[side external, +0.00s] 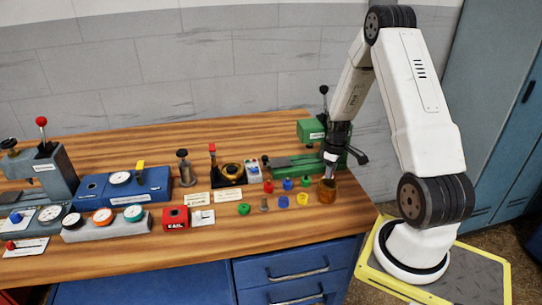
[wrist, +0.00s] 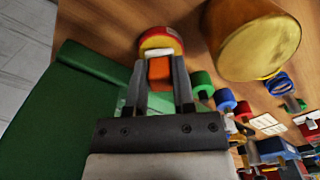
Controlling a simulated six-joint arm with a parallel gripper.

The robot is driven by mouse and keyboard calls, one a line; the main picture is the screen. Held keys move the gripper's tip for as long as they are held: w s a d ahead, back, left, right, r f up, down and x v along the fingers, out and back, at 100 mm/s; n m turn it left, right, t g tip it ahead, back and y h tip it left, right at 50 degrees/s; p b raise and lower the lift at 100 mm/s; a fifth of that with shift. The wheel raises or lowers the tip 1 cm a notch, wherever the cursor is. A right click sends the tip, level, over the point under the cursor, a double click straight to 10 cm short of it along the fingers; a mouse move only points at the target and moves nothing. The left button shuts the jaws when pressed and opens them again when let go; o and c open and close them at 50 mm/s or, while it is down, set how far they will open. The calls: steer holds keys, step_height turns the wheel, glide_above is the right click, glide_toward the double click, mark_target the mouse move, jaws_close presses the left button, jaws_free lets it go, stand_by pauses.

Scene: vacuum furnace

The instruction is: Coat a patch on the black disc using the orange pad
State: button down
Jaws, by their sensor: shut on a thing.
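My gripper (wrist: 160,78) is shut on the orange pad (wrist: 159,72), which shows between its fingers in the wrist view. Just beyond the fingertips are a white strip (wrist: 158,53) and a round red-and-yellow piece (wrist: 157,41); I cannot tell whether they touch the pad. In the side view my gripper (side external: 331,170) points down at the right end of the bench, by the amber cup (side external: 327,192). The pad is too small to make out there. I cannot clearly pick out the black disc in either view.
The amber cup's golden top (wrist: 262,45) is close right of the fingers in the wrist view. A green press (side external: 312,133) stands behind my gripper. Small coloured rings, including a green one (side external: 243,209), lie to the left.

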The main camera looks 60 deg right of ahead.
steer(key=shift+f, duration=0.4)
stand_by(1.5)
steer(key=shift+r, duration=3.55)
steer(key=w+a+r, duration=0.1)
steer(key=w+a, duration=0.3)
steer(key=a, duration=0.6)
steer(key=w+a+r, duration=0.2)
steer(key=w+a, duration=0.1)
steer(key=a, duration=0.7)
steer(key=w+a+r, duration=0.1)
steer(key=w+a, duration=0.3)
steer(key=a, duration=0.7)
steer(key=shift+w+r, duration=0.35)
steer(key=shift+w, duration=0.1)
